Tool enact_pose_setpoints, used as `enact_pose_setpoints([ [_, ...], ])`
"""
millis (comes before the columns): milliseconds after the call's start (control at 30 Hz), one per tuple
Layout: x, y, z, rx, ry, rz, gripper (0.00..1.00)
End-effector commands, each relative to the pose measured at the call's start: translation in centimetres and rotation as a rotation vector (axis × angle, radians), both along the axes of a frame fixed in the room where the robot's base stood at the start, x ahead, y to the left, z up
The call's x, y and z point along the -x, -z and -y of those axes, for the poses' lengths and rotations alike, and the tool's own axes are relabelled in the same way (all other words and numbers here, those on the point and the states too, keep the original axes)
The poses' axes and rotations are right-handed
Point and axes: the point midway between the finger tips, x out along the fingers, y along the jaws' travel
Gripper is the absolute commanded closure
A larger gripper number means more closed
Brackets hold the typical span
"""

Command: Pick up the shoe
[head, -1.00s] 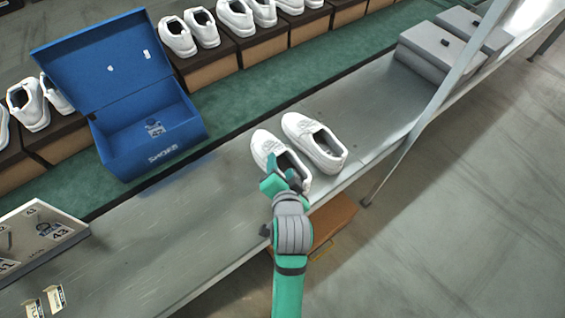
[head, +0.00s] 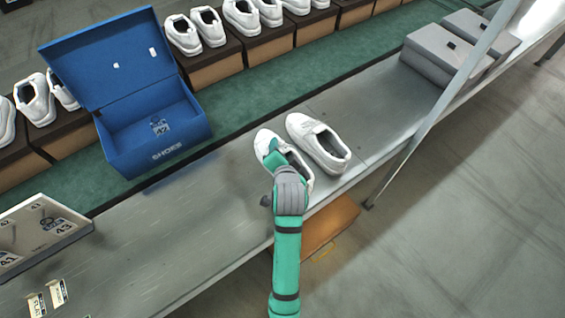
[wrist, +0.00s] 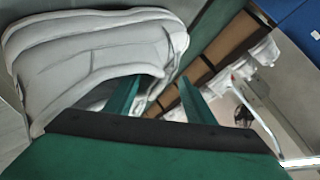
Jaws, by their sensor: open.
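Two white shoes rest side by side on the grey metal table. My gripper (head: 275,160) is over the left shoe (head: 265,141), and my wrist hides part of it. The right shoe (head: 318,143) stands clear beside it. In the wrist view, a white shoe (wrist: 85,60) fills the upper left, close to my open green fingers (wrist: 155,98). The fingers are apart; whether they touch the shoe I cannot tell.
Grey boxes (head: 440,60) sit at the table's far right, near a slanted metal post (head: 435,115). A tray of number cards (head: 40,235) lies at left.

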Motion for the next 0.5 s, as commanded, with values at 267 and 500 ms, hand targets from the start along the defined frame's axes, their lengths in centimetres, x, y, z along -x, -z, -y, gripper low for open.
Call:
enact_pose_setpoints([
  [267,-0.72,0.45,-0.08,0.0,-0.001,0.001,0.51],
  [500,-0.69,0.44,-0.05,0.0,0.0,0.0,0.91],
])
